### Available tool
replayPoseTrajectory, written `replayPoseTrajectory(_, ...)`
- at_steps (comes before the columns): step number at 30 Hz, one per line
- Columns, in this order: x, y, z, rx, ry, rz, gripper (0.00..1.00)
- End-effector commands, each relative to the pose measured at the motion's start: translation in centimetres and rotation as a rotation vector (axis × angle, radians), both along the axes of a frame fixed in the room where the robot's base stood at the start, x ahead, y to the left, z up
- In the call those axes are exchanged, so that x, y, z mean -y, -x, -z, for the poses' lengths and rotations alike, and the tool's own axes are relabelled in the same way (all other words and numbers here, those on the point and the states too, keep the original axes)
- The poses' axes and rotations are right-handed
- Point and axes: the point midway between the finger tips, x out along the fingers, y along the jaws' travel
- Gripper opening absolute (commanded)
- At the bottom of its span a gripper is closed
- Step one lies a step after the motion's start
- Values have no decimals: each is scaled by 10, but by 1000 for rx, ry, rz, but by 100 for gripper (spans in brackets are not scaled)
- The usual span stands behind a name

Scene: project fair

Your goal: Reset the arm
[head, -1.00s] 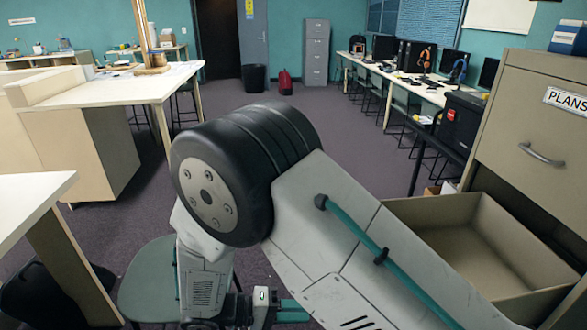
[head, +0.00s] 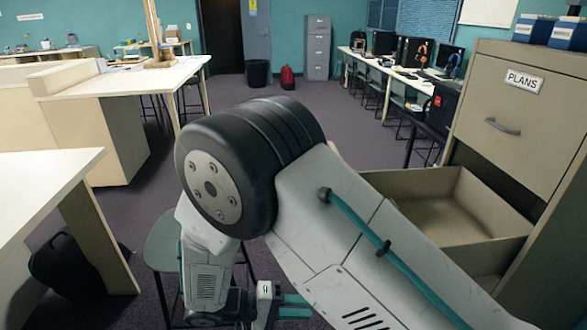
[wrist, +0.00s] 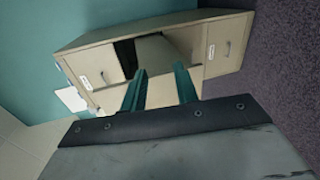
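My arm is folded in front of me in the head view, with its thick black and grey joint large in the middle. My gripper (head: 296,306) hangs low near the bottom edge, partly cut off and beside the arm link. In the wrist view its two teal fingers (wrist: 160,88) stand apart with nothing between them. Beyond them is the beige cabinet (wrist: 225,45), which looks tilted in this view, with an open drawer. The gripper touches nothing that I can see.
The cabinet labelled PLANS (head: 523,82) stands close on the right, its open drawer (head: 415,184) jutting toward my arm. A white table (head: 40,190) is close on the left, and a stool (head: 165,245) stands behind the gripper. Carpet (head: 300,90) is clear farther back.

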Motion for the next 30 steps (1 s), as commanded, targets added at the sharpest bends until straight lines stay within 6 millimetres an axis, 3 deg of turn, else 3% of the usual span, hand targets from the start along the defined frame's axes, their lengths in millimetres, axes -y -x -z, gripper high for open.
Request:
replayPoseTrajectory(8, 8, 19, 9, -222, -15, -2, 30)
replayPoseTrajectory(14, 21, 33, -11, -410, -103, 25, 30)
replayPoseTrajectory(23, 51, 40, -66, -596, -332, 83, 30)
replayPoseTrajectory(30, 94, 49, -131, -675, -644, 110, 30)
